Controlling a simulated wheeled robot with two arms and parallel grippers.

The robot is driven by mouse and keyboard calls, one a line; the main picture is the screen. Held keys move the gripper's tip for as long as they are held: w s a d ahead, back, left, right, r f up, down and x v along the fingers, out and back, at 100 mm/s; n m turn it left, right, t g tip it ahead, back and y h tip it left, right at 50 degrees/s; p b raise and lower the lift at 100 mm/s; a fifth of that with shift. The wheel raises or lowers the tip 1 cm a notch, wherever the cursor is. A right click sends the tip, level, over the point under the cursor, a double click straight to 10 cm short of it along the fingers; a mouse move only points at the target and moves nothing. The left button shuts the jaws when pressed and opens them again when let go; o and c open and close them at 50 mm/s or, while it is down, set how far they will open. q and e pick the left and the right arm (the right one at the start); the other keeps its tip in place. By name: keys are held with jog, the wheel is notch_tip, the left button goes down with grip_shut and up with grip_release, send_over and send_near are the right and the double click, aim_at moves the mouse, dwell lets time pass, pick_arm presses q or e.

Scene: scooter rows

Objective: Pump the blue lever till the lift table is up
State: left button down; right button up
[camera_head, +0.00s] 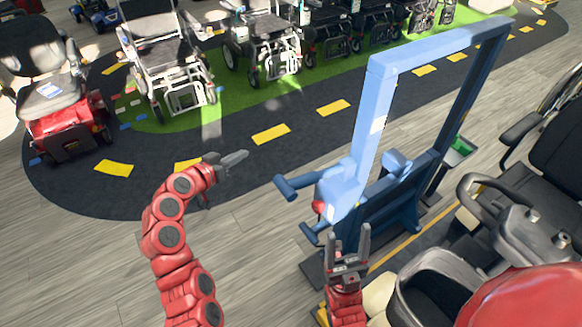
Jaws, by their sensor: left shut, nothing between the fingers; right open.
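A blue lift table stands right of centre, with a tall blue push frame (375,105) and a darker blue body (395,212). A blue lever with a cross grip (286,188) sticks out to the left from its side. A second blue handle end (311,234) shows lower down, near a small red part. I cannot tell the height of the table top. My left gripper (236,158) is shut and empty, up and left of the lever, apart from it. My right gripper (350,240) is open, its fingers upright in front of the lift's lower body.
A scooter with black seat and steering bar (485,190) crowds the right, with a red seat or cover (530,300) at the lower right. Wheelchairs (265,35) and a red scooter (65,125) line the back. Wooden floor (255,240) left of the lift is clear.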

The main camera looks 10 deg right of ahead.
pick_arm(q)
jog(key=s+d+r+m+g+h, duration=0.2)
jog(key=s+d+r+m+g, duration=0.2)
jog(key=s, duration=0.4)
jog(key=shift+s+d+r+m+g+h+p, duration=0.25)
jog(key=shift+d+r+m+g+p, duration=0.3)
jog(key=shift+m+g, duration=0.55)
jog(key=shift+w+d+f, duration=0.1)
jog(key=shift+d+f, duration=0.05)
jog(key=shift+f, duration=0.05)
jog(key=p, duration=0.4)
send_over(291, 180)
jog(key=w, duration=0.1)
jog(key=f, duration=0.4)
jog(key=shift+d, duration=0.3)
jog(key=f, duration=0.1)
jog(key=p, duration=0.1)
jog(key=f, duration=0.1)
jog(key=shift+s+a+f, duration=0.15)
jog(key=shift+s+f, duration=0.1)
jog(key=shift+f, duration=0.05)
jog(key=shift+s+a+f+p, duration=0.15)
jog(key=shift+f+p, duration=0.2)
jog(key=shift+f, duration=0.4)
